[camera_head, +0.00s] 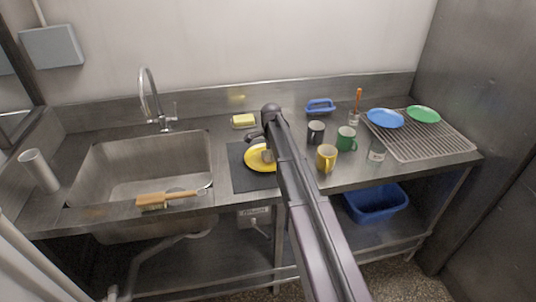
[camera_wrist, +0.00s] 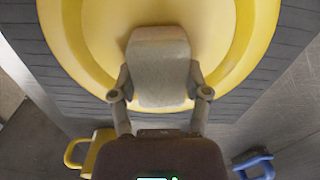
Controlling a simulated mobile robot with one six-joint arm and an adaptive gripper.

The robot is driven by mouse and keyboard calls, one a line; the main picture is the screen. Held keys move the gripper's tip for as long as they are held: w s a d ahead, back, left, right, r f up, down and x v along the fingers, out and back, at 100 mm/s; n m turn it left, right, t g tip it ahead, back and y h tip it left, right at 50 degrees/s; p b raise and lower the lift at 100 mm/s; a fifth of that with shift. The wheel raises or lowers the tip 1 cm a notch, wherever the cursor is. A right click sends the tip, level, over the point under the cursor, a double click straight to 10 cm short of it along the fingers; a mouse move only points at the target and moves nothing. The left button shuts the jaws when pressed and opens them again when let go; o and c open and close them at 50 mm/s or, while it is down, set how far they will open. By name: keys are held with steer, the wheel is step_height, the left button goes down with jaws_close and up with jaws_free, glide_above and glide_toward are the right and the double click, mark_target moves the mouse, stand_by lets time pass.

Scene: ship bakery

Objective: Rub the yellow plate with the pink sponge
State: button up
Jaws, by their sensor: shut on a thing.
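The yellow plate (camera_head: 254,164) lies on a dark mat right of the sink. It fills the top of the wrist view (camera_wrist: 105,45). My gripper (camera_wrist: 160,88) is shut on a greyish-beige, rounded block (camera_wrist: 158,55), which looks like a sponge. No pink shows on it. The block is over the plate's inner face, near the rim on the gripper's side. Whether it touches the plate is hard to tell. In the head view my arm partly covers the plate, the gripper and the block.
The dark mat (camera_head: 240,181) lies under the plate. A yellow mug (camera_head: 326,158), black mug (camera_head: 315,132) and green mug (camera_head: 346,138) stand to the right. The sink (camera_head: 150,165) is left, the rack (camera_head: 432,139) right.

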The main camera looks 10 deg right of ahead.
mark_target(262, 159)
steer(key=shift+f, duration=0.15)
steer(key=shift+s+a, duration=0.1)
steer(key=shift+a, duration=0.1)
stand_by(0.4)
steer(key=shift+a, duration=1.7)
steer(key=shift+r, duration=0.2)
steer(key=shift+r+p, duration=2.95)
steer(key=shift+p, duration=0.1)
steer(key=shift+r, duration=0.1)
steer(key=shift+r+p, duration=1.45)
steer(key=shift+p, duration=0.05)
steer(key=shift+f, duration=0.1)
